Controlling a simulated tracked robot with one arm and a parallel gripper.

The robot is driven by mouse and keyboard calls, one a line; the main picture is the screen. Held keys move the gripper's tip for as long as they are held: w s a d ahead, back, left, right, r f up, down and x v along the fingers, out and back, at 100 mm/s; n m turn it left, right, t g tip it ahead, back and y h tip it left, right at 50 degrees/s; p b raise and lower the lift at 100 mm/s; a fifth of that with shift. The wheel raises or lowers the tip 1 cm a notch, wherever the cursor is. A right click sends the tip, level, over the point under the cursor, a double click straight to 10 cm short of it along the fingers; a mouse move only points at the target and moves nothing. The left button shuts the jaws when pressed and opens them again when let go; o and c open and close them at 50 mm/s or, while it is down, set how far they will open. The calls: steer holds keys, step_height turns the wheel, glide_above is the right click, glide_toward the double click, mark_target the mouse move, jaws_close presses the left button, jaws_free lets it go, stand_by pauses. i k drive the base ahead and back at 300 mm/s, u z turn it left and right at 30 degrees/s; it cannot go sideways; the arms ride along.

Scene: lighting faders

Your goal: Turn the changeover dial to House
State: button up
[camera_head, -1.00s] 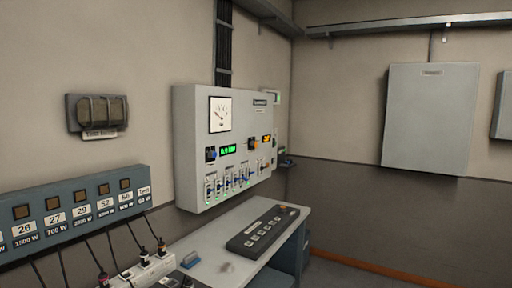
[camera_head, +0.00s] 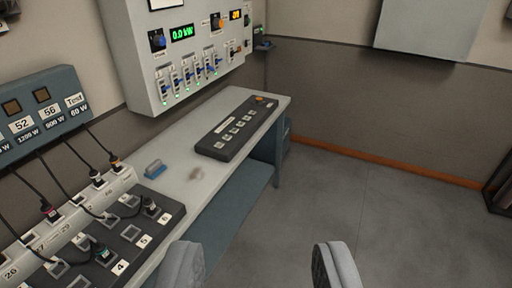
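The grey control panel (camera_head: 128,62) hangs on the wall at upper left. It carries a dark dial with a blue part (camera_head: 157,40) left of a green readout (camera_head: 182,33) showing 0.0 kW. A second dial with an orange part (camera_head: 217,22) sits further right, beside a small orange display (camera_head: 236,15). The dial labels are too small to read, so I cannot tell which is the changeover dial or where it points. My gripper (camera_head: 258,265) is at the bottom edge, its two grey fingers wide apart and empty, well short of the panel.
A row of blue-handled switches (camera_head: 190,78) lines the panel's lower part. Below is a pale desk (camera_head: 190,178) with a dark fader console (camera_head: 237,128) and a blue block (camera_head: 154,168). Cables hang from a numbered box (camera_head: 40,112) to sockets at left. The floor (camera_head: 340,205) at right is clear.

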mark_target(219, 23)
steer(key=z, duration=0.45)
steer(key=i, duration=2.6)
steer(key=u, duration=0.35)
steer(key=i, duration=1.25)
steer(key=u, duration=0.25)
